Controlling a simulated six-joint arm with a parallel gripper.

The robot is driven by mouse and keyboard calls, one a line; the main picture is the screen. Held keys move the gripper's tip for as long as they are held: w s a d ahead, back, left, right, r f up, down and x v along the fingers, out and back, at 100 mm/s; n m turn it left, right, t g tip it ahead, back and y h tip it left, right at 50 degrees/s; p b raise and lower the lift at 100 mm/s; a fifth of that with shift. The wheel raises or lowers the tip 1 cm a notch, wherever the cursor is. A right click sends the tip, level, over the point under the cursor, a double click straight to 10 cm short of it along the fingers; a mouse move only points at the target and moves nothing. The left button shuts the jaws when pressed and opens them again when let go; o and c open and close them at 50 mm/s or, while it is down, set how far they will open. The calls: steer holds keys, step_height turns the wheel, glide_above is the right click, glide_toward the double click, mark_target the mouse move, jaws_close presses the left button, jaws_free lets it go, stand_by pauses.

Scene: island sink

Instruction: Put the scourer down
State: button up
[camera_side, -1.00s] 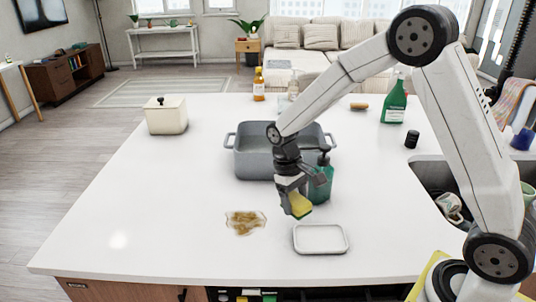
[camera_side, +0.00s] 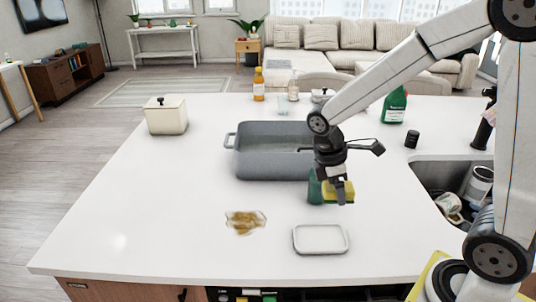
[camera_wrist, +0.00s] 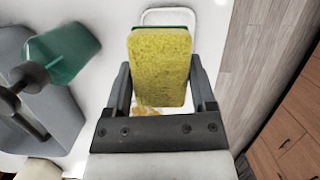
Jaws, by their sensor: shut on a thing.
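The scourer is a yellow sponge with a green backing; it shows in the side view (camera_side: 330,194) and large in the wrist view (camera_wrist: 160,62). My gripper (camera_side: 340,195) is shut on it, with one finger on each side in the wrist view. The scourer is held above the white counter, in front of the teal soap bottle (camera_side: 315,188). A small white rimmed dish (camera_side: 320,250) lies empty on the counter, nearer the side camera and a little left of the scourer. In the wrist view the dish's rim (camera_wrist: 168,11) shows beyond the scourer, which hides part of it.
A brown spill (camera_side: 246,222) lies on the counter left of the dish. A grey roasting pan (camera_side: 270,165) stands behind the soap bottle. The sink (camera_side: 437,180) with mugs is at the right. A cream canister (camera_side: 166,117) stands at the far left. The left front counter is clear.

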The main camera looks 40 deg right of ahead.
steer(key=shift+s+d+r+n, duration=0.1)
steer(key=shift+s+n, duration=0.15)
steer(key=shift+n, duration=0.05)
steer(key=w+f, duration=0.4)
steer(key=w, duration=0.5)
glide_above(296, 208)
steer(key=f, duration=0.4)
steer(key=shift+s+a+f, duration=0.25)
steer(key=shift+s+a, duration=0.05)
steer(key=shift+a, duration=0.05)
steer(key=shift+w+f, duration=0.4)
steer(key=shift+w+d+f, duration=0.1)
steer(key=shift+w+f, duration=0.15)
steer(key=shift+f, duration=1.6)
steer(key=shift+f, duration=0.1)
